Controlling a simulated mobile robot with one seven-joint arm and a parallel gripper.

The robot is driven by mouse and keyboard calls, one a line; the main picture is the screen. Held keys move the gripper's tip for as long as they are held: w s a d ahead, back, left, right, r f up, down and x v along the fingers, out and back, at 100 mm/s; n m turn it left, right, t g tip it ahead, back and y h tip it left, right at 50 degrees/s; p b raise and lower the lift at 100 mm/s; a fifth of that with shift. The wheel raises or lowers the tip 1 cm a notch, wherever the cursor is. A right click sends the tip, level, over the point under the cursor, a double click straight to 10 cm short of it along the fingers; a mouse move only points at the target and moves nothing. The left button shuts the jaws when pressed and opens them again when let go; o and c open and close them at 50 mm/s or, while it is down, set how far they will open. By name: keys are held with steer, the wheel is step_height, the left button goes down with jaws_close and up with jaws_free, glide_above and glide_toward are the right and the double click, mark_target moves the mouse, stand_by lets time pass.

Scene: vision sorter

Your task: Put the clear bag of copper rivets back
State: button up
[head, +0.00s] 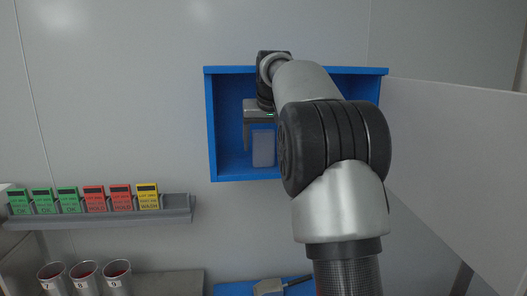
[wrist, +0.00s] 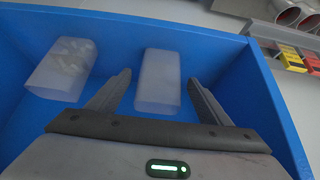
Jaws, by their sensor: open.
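My gripper (head: 258,125) is inside the open blue cabinet (head: 212,125). In the wrist view its two fingers (wrist: 158,80) are apart, one on each side of a frosted, translucent bag (wrist: 158,85). I see gaps between the bag and both fingers. A bag also shows upright below the gripper in the head view (head: 263,150). A second translucent bag (wrist: 60,68) with pale lumps inside is left of the fingers in the wrist view. No copper colour shows in either bag, so I cannot tell which one holds the rivets.
The pale cabinet door (head: 450,150) stands open at the right. My arm hides the cabinet's right part. A grey rack (head: 160,213) of green, red and yellow cards is on the wall at the left. Several metal cups (head: 84,278) stand below it. The cabinet walls (wrist: 275,110) are close around my gripper.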

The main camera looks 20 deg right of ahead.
steer(key=s+a+r, duration=0.2)
steer(key=s+r, duration=0.1)
steer(key=s, duration=0.3)
steer(key=s+a+r, duration=0.3)
steer(key=s, duration=0.3)
steer(key=s+a+f, duration=0.3)
steer(key=s+f, duration=0.3)
steer(key=s, duration=0.3)
steer(key=s+a+f+n, duration=0.1)
steer(key=s+a+f, duration=0.2)
steer(key=s+f, duration=0.3)
steer(key=s+a+f+n+y, duration=0.1)
steer(key=s+f, duration=0.6)
steer(key=s, duration=0.7)
steer(key=shift+a+g, duration=0.4)
steer(key=shift+a, duration=0.5)
